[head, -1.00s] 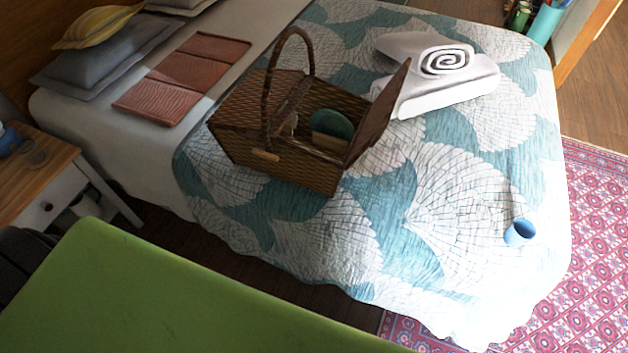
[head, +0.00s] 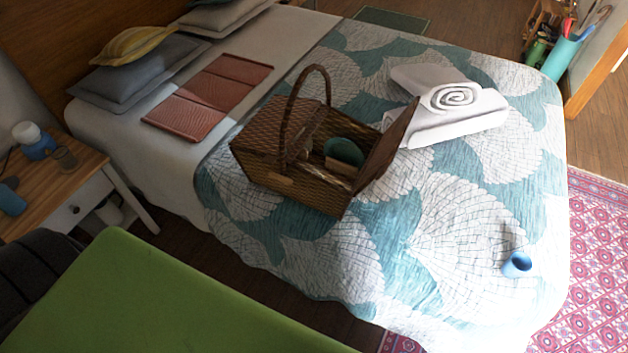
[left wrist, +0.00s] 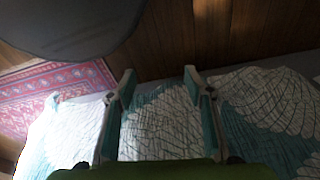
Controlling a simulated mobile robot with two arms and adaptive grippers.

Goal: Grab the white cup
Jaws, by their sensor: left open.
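No cup that looks white shows clearly in either view. A small blue cup (head: 516,264) stands near the foot end of the bed in the head view, its opening facing up and to the side. My left gripper (left wrist: 158,80) shows in the left wrist view with its two fingers apart and nothing between them. Bed quilt shows behind and between the fingers. Neither gripper shows in the head view.
A wicker basket (head: 283,185) with open lid and a folded white towel (head: 455,105) are on the bed (head: 420,220). A nightstand (head: 60,200) holds a white-lidded blue jar (head: 36,142) and a glass (head: 65,160). A patterned rug (head: 598,260) lies right.

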